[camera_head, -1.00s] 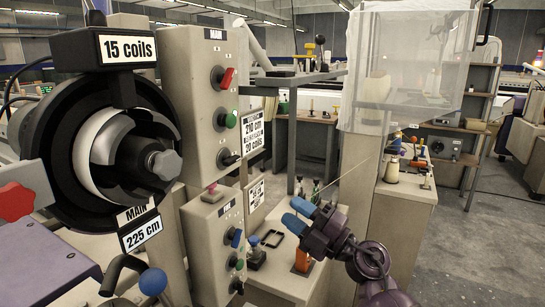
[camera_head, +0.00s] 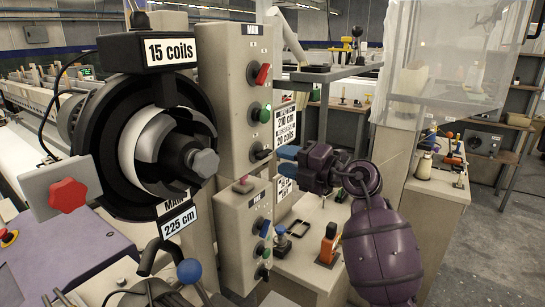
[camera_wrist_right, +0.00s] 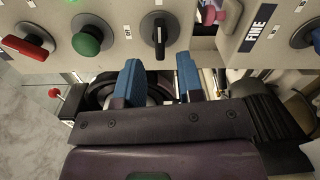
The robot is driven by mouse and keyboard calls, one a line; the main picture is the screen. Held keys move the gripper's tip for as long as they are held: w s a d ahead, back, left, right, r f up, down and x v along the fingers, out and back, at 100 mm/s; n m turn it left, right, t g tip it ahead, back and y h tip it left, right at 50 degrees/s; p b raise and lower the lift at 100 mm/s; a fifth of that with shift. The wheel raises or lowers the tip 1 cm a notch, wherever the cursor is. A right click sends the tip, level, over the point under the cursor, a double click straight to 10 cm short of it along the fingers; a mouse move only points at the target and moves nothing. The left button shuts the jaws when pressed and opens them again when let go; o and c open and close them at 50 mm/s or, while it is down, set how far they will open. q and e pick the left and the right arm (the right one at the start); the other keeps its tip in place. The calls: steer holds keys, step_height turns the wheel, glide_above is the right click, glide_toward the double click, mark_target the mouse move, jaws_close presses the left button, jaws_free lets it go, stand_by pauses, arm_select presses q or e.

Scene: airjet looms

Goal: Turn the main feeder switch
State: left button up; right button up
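The upper switch box (camera_head: 235,95), which carried a MAIN label a second ago, has a red switch (camera_head: 263,74), a green button (camera_head: 265,113) and a black rotary switch (camera_head: 261,153). My right gripper (camera_head: 284,160) is just right of the black switch, its blue fingertips pointing at it. In the right wrist view, the black switch (camera_wrist_right: 160,32) lies ahead, roughly between the two fingers. The fingers (camera_wrist_right: 160,80) are apart with nothing between them, and they do not clearly touch the switch. My left gripper is not seen.
A lower box (camera_head: 242,230) with similar switches hangs below; the wrist view shows a FINE label (camera_wrist_right: 262,30). The round MAIN feeder (camera_head: 150,145) stands to the left. A bench with an orange-handled tool (camera_head: 329,243) is below my right arm. Open floor lies at right.

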mark_target(267, 155)
steer(key=x, duration=0.4)
steer(key=shift+a, duration=0.15)
jaws_close()
stand_by(0.4)
